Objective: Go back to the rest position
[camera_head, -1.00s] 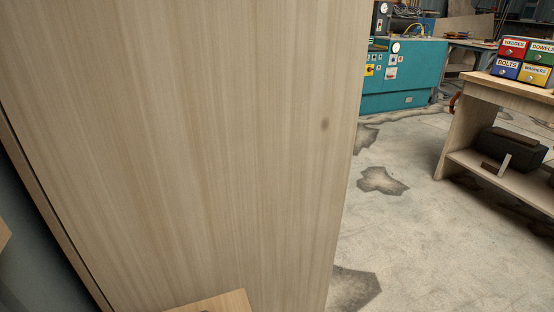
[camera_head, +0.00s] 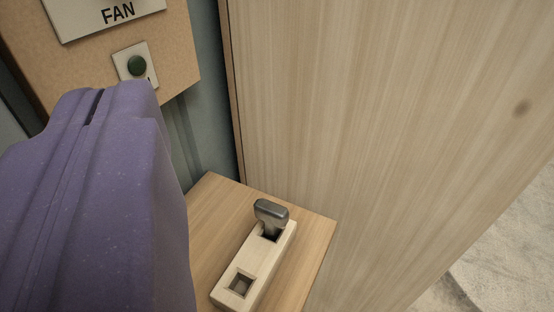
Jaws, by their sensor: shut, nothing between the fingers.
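My gripper (camera_head: 97,104) is the purple shape filling the left of the view. Its two fingers are together with only a thin dark slit between them, and nothing shows in them. It appears in front of the lower part of a brown board (camera_head: 185,60) with a FAN label (camera_head: 118,12) and a dark green round button (camera_head: 137,66). I cannot tell whether it touches the board. The rest position is not marked by anything in view.
A wooden ledge (camera_head: 313,229) at the lower middle carries a pale block (camera_head: 259,267) with a square hole and a grey-handled lever (camera_head: 271,212) at its far end. A tall wood panel (camera_head: 380,110) fills the right. Concrete floor (camera_head: 510,255) shows at lower right.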

